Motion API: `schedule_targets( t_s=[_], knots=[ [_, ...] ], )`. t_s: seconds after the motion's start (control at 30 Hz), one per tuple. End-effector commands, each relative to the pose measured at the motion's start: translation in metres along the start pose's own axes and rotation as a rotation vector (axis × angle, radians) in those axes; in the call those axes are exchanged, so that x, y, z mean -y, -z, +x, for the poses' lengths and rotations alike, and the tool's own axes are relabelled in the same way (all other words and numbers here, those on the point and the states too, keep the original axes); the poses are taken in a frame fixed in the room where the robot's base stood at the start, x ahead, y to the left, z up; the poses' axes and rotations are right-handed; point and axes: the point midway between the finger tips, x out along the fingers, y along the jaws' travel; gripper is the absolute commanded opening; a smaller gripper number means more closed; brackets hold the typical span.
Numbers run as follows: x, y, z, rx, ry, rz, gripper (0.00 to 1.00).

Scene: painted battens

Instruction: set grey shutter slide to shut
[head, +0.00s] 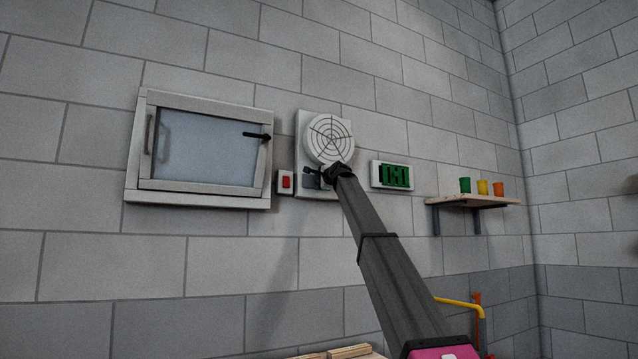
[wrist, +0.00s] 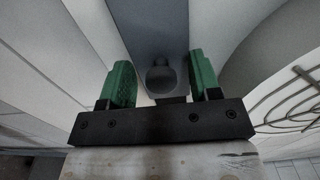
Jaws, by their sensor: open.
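The shutter slide's grey round knob (wrist: 162,76) sits on a grey strip in the wrist view, between the two green finger pads of my gripper (wrist: 163,84). The fingers stand apart on either side of it, with gaps visible. In the head view my gripper (head: 320,174) is at the lower part of the pale vent plate (head: 302,130), below the round fan grille (head: 330,139). My gripper and arm hide most of the slide there, so its position along its travel cannot be told.
A framed glass hatch (head: 205,152) and a red switch (head: 286,182) are left of the vent. A green display (head: 396,176) and a shelf (head: 480,201) with green, yellow and orange cups are right. Wooden battens (head: 348,351) lie below. The curved grille (wrist: 298,100) is close at right in the wrist view.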

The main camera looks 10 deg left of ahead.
Motion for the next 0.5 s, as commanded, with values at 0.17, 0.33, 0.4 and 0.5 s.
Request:
schedule_targets(
  t_s=[0.17,0.33,0.4,0.5],
  knots=[
    [-0.001,-0.001,-0.020,0.000,0.001,0.000,0.57],
    [-0.002,-0.001,-0.050,-0.001,0.001,0.000,0.57],
    [-0.002,-0.001,-0.064,0.000,0.000,0.000,0.57],
    [-0.002,-0.001,-0.082,0.000,0.001,0.000,0.57]
  ],
)
